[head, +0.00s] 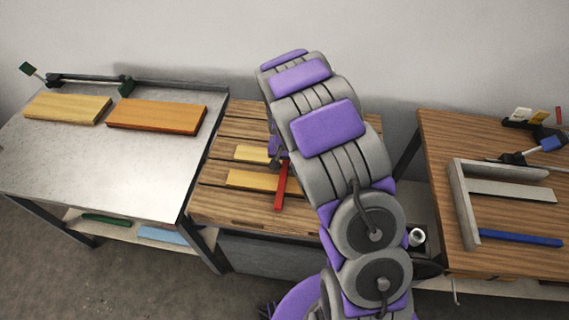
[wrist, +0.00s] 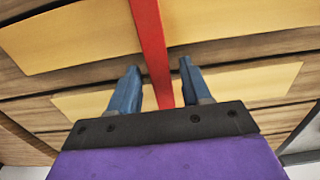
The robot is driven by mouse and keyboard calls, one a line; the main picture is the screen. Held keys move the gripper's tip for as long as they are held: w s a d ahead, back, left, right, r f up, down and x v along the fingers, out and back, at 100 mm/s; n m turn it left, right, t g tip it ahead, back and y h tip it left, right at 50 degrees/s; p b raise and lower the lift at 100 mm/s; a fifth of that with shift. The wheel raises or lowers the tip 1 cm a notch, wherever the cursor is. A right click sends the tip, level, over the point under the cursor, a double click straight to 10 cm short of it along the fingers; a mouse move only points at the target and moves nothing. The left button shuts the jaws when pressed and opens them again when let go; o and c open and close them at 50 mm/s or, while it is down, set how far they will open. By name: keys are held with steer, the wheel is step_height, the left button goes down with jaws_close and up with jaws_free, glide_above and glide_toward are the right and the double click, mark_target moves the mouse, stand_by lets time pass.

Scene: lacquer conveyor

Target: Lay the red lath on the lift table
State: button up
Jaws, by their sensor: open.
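The red lath (head: 282,186) lies across the yellow boards on the slatted wooden table in the middle of the head view. Its far end is hidden by my gripper and arm. In the wrist view the red lath (wrist: 150,40) runs from the top edge down between my fingers. My gripper (wrist: 158,68) is open, with one blue-grey finger on each side of the lath. In the head view my gripper (head: 277,158) is small and partly hidden at the lath's far end. The slatted table (head: 221,205) may be the lift table; I cannot tell for sure.
A grey metal table (head: 100,165) at the left bears a pale board (head: 68,108) and an orange board (head: 157,116). A wooden bench (head: 450,140) at the right bears a grey frame (head: 467,215) and a blue bar (head: 521,238). My arm hides the middle table's right part.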

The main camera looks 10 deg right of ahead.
mark_target(285, 166)
steer(key=shift+r, duration=0.1)
steer(key=s+r+p, duration=0.1)
steer(key=s+r, duration=0.2)
steer(key=r, duration=0.6)
steer(key=s+r+p, duration=0.2)
steer(key=s+r, duration=0.1)
steer(key=r, duration=0.6)
steer(key=s+r+n+g, duration=0.1)
steer(key=s+r, duration=0.3)
steer(key=s, duration=1.1)
steer(key=s+r+n, duration=0.3)
steer(key=s, duration=1.2)
steer(key=shift+r+g, duration=0.35)
steer(key=shift+g, duration=0.05)
